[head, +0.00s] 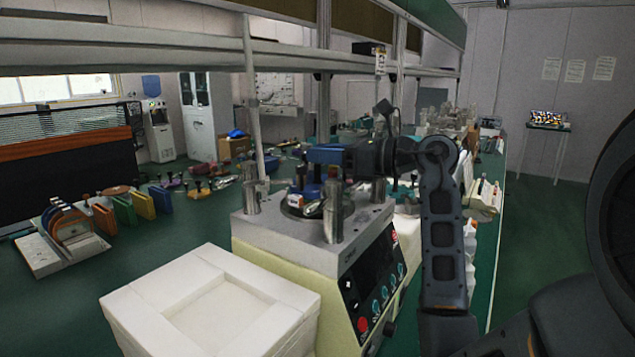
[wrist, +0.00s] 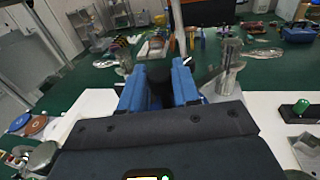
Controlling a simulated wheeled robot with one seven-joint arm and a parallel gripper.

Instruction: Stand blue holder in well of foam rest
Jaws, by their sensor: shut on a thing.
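The white foam rest (head: 140,315) stands at the front, left of the machine, with a shallow square well in its top; the well looks empty. My gripper (head: 318,155) is over the machine's round plate. In the wrist view its blue fingers (wrist: 157,76) are shut on the black upright handle of the blue holder (wrist: 158,90). In the head view, the blue body of the holder (head: 312,189) shows below the fingers, among the metal posts. Its underside is hard to make out, so I cannot tell whether it touches the plate.
The lapping machine (head: 285,229) has upright metal posts (head: 333,210) close around my gripper. Coloured plates in a rack (head: 70,235) and several small knobbed holders stand on the green bench to the left. Bare bench lies left of the foam rest.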

